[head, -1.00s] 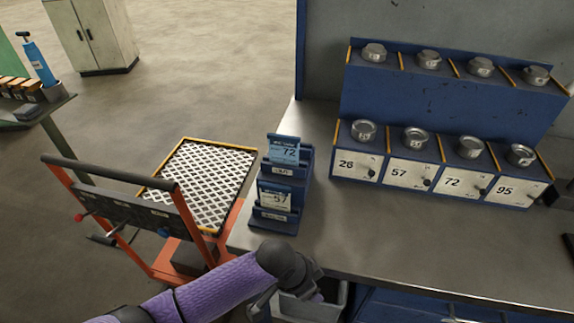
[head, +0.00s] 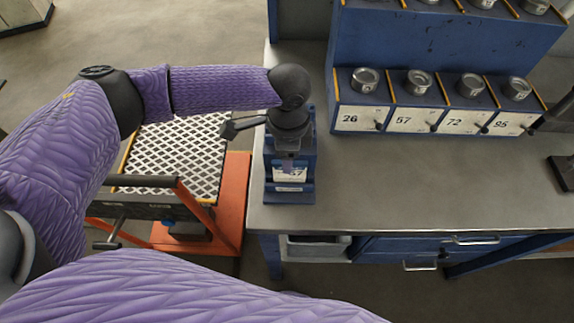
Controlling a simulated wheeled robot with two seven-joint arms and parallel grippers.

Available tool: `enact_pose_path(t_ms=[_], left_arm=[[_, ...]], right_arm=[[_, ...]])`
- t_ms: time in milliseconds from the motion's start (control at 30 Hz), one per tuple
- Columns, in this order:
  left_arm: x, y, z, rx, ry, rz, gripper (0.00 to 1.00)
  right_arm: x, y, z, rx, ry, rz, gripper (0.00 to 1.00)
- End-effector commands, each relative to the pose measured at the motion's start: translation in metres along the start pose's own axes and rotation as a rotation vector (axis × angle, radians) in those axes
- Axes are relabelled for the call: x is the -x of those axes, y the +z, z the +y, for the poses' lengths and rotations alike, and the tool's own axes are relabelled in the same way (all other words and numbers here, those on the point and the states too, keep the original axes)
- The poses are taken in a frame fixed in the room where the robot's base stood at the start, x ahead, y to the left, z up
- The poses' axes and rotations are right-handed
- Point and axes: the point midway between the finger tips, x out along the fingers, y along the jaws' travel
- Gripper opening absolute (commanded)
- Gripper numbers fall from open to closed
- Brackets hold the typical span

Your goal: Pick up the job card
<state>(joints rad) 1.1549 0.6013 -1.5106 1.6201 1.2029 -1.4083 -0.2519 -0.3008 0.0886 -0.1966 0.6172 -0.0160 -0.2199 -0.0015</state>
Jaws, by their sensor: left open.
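The blue card holder (head: 290,196) stands at the left end of the grey bench. Its lower slot carries a pale card marked 57 (head: 290,174), partly covered. The upper slot, where a blue card marked 72 showed earlier, is hidden behind my left gripper. My left gripper (head: 288,150) is open and points down over the upper part of the holder. I cannot tell whether it touches the holder or a card. My right gripper is not in view.
A blue rack (head: 437,58) with metal weights and bins labelled 26, 57, 72 and 95 stands at the back of the bench (head: 400,185). The bench in front is clear. An orange cart (head: 232,205) with a white lattice top (head: 185,150) stands left of the bench.

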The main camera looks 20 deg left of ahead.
Motion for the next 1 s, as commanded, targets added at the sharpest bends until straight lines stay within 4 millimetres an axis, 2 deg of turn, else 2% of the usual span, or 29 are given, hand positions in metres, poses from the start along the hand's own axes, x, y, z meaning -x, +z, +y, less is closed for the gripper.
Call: enact_pose_path(t_ms=[300,400,600,867,1000], left_arm=[[-0.06,-0.002,-0.005,0.0,-0.001,0.001,0.57],[-0.068,-0.002,-0.005,0.0,-0.001,0.002,0.57],[-0.068,-0.003,-0.005,0.0,-0.002,0.003,0.57],[-0.067,-0.003,-0.005,0.0,-0.002,0.003,0.02],[-0.067,-0.003,-0.005,0.0,-0.002,0.003,0.0]], right_arm=[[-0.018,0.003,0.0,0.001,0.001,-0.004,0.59],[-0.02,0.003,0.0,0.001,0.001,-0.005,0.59],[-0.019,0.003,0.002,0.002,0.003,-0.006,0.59],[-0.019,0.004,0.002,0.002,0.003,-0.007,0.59],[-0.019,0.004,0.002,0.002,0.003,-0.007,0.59]])
